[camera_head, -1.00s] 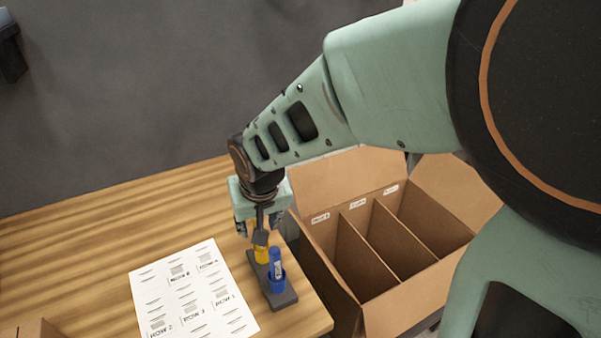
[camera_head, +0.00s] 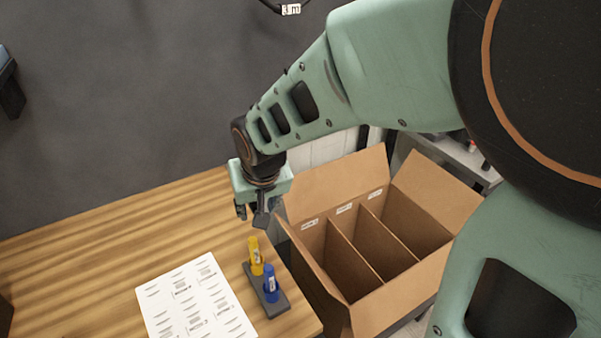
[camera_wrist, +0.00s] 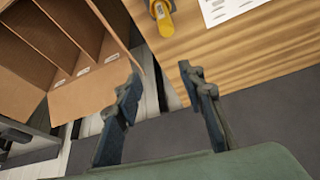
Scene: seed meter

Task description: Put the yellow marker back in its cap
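The yellow marker (camera_head: 256,256) stands nearly upright at the back end of a dark grey holder (camera_head: 284,307) on the table. Its lower end is in the holder's yellow cap, though I cannot tell how deeply it is seated. The yellow marker also shows at the top of the wrist view (camera_wrist: 163,20). My gripper (camera_head: 253,212) is above and slightly behind the holder, clear of the marker. In the wrist view my gripper (camera_wrist: 158,78) has its two fingers apart with nothing between them.
A blue marker (camera_head: 271,284) stands in the same holder, in front of the yellow one. A printed white sheet (camera_head: 198,303) lies left of the holder. An open cardboard box with dividers (camera_head: 325,290) stands right of the table edge. The wooden table (camera_head: 110,245) is clear at left.

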